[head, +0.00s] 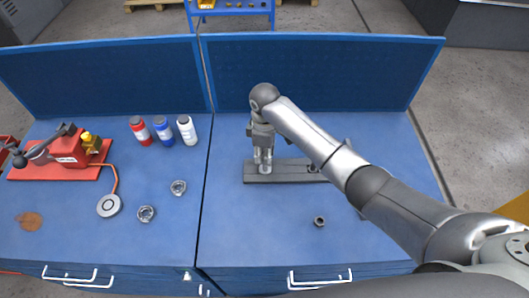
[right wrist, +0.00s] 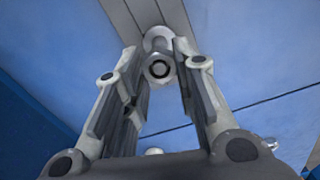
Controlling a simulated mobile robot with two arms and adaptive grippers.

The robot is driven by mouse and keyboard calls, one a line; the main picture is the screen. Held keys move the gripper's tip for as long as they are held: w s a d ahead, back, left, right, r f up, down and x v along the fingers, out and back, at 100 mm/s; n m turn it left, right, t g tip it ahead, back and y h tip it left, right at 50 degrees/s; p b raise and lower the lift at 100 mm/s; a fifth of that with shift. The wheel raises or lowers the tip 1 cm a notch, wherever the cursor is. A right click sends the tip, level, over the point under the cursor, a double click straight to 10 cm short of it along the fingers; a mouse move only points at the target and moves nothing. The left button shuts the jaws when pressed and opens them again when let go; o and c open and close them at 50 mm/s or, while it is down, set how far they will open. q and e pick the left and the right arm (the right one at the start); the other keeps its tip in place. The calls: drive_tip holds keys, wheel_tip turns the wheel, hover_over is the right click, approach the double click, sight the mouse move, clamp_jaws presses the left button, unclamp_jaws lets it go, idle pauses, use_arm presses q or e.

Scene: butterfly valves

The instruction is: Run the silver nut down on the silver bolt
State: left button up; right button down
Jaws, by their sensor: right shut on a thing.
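My right gripper (head: 262,163) points straight down over the left end of a grey base bar (head: 288,172) on the blue bench. In the right wrist view its two fingers (right wrist: 160,70) stand on either side of the silver nut (right wrist: 159,68) and are shut on it. The round end of the silver bolt (right wrist: 160,69) shows in the nut's hole. How far the nut sits down the bolt cannot be told. My left gripper is in neither view.
A dark nut (head: 319,221) lies on the bench in front of the bar. My right arm hides part of the bar's right end. On the left are two small metal parts (head: 146,214) (head: 178,187), several bottles (head: 163,131) and a red fixture (head: 68,155). A blue panel (head: 330,75) stands behind.

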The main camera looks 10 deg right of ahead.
drive_tip(key=shift+m, duration=0.8)
drive_tip(key=c, duration=1.1)
unclamp_jaws()
drive_tip(key=shift+d, duration=0.1)
drive_tip(key=shift+r, duration=0.2)
wheel_tip(320, 180, up, 12)
drive_tip(key=shift+f, duration=0.2)
drive_tip(key=shift+s, duration=0.1)
